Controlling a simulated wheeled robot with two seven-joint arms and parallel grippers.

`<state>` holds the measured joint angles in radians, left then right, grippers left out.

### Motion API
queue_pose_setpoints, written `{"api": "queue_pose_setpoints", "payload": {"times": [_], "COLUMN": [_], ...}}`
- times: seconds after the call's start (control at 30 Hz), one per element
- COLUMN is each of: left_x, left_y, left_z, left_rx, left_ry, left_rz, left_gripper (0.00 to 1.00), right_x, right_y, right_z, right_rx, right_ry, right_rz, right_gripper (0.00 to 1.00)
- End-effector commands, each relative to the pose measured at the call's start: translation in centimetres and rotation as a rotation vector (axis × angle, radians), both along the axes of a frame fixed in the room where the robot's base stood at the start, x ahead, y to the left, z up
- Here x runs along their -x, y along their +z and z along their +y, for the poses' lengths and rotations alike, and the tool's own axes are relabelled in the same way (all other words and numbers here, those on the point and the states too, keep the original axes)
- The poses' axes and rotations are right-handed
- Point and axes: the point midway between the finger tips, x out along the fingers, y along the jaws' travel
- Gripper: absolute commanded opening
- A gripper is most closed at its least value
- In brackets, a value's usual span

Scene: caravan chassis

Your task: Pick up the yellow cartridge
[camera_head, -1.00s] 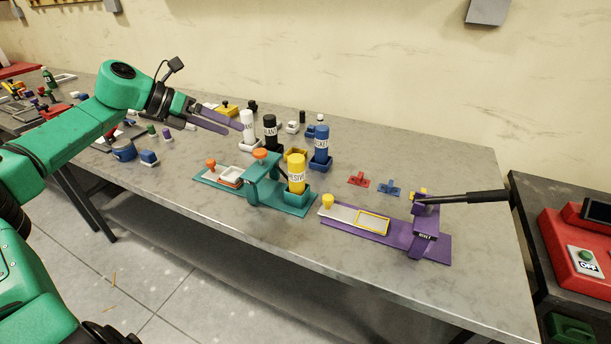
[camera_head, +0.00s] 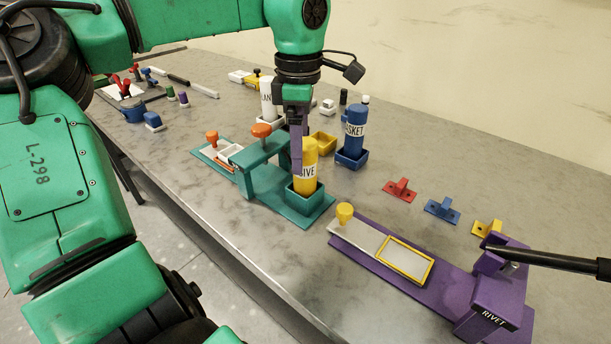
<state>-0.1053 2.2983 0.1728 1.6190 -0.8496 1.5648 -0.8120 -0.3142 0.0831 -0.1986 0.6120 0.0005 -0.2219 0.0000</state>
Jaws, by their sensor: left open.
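The yellow cartridge (camera_head: 309,178) stands upright in a teal square cup at the end of the teal fixture (camera_head: 262,182). Part of its white label shows, with the letters "SIVE". My left gripper (camera_head: 297,154) points down at the cartridge's upper left side. One purple finger overlaps the cartridge's edge in the picture; the other finger is not clearly seen. The gripper is open, and I cannot tell whether it touches the cartridge. My right gripper is not in view.
A blue cartridge (camera_head: 355,132) stands in a blue cup behind right, beside an empty yellow cup (camera_head: 322,142). A white cartridge (camera_head: 267,98) stands behind the gripper. The purple rivet press (camera_head: 495,295) is at front right. Small red and blue pieces lie on clear table between.

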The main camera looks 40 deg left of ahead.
Motion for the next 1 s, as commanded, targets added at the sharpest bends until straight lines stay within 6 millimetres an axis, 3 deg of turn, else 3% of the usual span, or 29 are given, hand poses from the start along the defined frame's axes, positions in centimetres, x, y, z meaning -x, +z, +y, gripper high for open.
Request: {"api": "queue_pose_setpoints", "payload": {"times": [0.4,0.6,0.63,0.67,0.87,1.0], "left_x": [-0.3,-0.3,-0.3,-0.3,-0.3,-0.3], "left_y": [-6.5,-6.8,-6.8,-6.8,-6.7,-6.6], "left_z": [-0.6,-0.6,-0.6,-0.6,-0.6,-0.6], "left_rx": [0.004,0.003,0.003,0.003,0.003,0.003], "left_ry": [0.001,0.002,0.002,0.002,0.002,0.002], "left_rz": [0.0,-0.002,-0.002,-0.002,-0.002,-0.004], "left_gripper": [0.93,0.93,0.89,0.77,0.01,0.0], "right_x": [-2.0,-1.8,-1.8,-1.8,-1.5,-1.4], "right_y": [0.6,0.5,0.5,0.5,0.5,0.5], "right_z": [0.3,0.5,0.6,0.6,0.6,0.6], "right_rx": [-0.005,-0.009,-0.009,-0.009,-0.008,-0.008], "right_ry": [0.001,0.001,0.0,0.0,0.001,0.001], "right_rz": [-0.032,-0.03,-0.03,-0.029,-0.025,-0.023], "right_gripper": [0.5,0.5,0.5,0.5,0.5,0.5]}}
